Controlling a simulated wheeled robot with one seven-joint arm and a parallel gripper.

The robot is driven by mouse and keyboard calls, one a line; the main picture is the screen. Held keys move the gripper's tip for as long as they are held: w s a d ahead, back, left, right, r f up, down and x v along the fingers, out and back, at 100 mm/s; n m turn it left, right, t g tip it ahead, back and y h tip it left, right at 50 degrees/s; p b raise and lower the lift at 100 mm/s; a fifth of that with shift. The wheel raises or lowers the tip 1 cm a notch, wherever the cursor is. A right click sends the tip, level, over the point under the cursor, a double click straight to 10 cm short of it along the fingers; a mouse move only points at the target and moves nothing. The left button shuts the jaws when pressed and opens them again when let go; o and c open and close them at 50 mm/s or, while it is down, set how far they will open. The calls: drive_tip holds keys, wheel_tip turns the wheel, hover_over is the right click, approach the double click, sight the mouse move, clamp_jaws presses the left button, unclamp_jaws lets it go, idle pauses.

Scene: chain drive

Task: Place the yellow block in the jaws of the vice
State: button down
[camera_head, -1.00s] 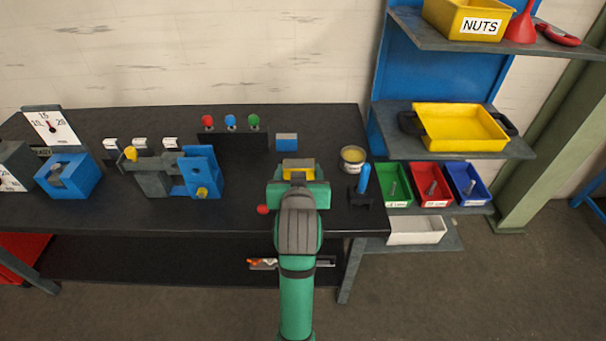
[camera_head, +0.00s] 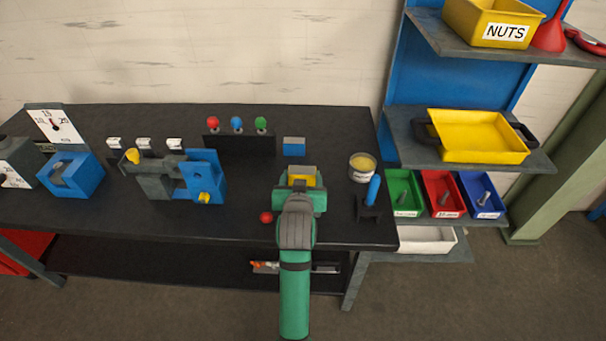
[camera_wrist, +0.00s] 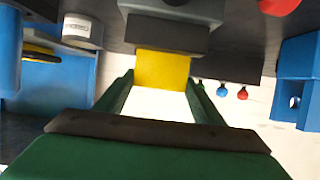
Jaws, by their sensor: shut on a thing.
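The yellow block (camera_head: 302,181) is in my gripper (camera_head: 301,190), over the right part of the bench. In the wrist view the yellow block (camera_wrist: 163,70) sits between the two green fingers of my gripper (camera_wrist: 162,84), which are shut on it. A grey piece shows right behind the block; I cannot tell whether it is joined to it. The vice (camera_head: 205,174), with a blue jaw and a grey body, stands on the bench to the left, apart from my gripper. A blue part at the right edge of the wrist view (camera_wrist: 303,70) looks like the vice.
A red ball (camera_head: 266,217) lies left of my gripper. A tin (camera_head: 362,168) and a blue-handled tool in a stand (camera_head: 373,190) are to the right. A blue-grey block (camera_head: 294,147) and a rack with coloured knobs (camera_head: 238,144) stand behind.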

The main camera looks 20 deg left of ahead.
wheel_tip(320, 180, down, 2)
drive_tip(key=shift+d, duration=0.15)
drive_tip(key=shift+s, duration=0.1)
drive_tip(key=shift+f, duration=0.15)
drive_tip(key=shift+c, duration=2.4)
unclamp_jaws()
drive_tip(key=shift+s+f, duration=0.1)
drive_tip(key=shift+f, duration=0.1)
drive_tip(key=shift+r, duration=0.1)
